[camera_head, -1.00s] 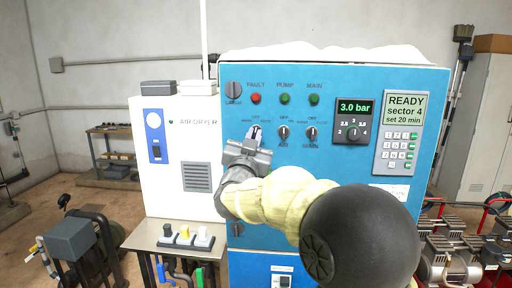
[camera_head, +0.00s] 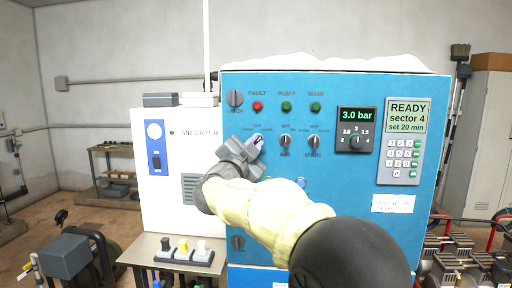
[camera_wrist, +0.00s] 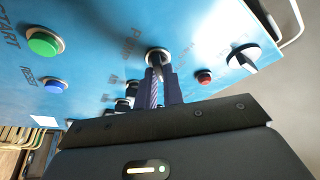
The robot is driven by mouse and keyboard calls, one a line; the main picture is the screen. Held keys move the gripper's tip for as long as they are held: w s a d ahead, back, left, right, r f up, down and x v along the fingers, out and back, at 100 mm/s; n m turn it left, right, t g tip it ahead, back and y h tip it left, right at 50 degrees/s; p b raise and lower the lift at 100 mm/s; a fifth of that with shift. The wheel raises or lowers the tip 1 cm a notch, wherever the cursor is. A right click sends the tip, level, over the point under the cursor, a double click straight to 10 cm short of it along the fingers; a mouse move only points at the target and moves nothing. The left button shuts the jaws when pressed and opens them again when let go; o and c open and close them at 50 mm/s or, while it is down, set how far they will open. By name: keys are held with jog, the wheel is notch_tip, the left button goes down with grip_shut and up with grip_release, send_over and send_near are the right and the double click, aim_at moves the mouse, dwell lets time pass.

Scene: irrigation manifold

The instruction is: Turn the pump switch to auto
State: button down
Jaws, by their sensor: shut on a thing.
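The blue control panel (camera_head: 330,215) carries a row of three rotary switches. My gripper (camera_head: 256,142) is at the leftmost of them, the pump switch (camera_head: 259,137), which is mostly hidden behind the fingers. In the wrist view my gripper (camera_wrist: 164,88) has its two fingers closed around the small knob of this switch (camera_wrist: 157,57). The word PUMP shows beside it there. The gripper is tilted, with its fingers pointing up and right in the head view. I cannot read clearly which position the knob points to.
The AIR switch (camera_head: 285,143) and MAIN switch (camera_head: 313,143) sit just to the right. Above are a red FAULT lamp (camera_head: 257,106), green lamps and a larger rotary switch (camera_head: 235,98). The white air dryer (camera_head: 180,160) stands close on the left.

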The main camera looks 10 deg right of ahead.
jog(key=shift+r, duration=0.25)
jog(key=c, duration=1.5)
grip_release()
jog(key=shift+d+f, duration=0.1)
jog(key=shift+d, duration=0.05)
jog(key=shift+f, duration=0.1)
jog(key=shift+s+a+f, duration=0.25)
jog(key=shift+a, duration=0.1)
jog(key=b+v, duration=0.5)
jog(key=v, duration=1.1)
jog(key=shift+s+a, duration=0.1)
jog(key=shift+s, duration=0.15)
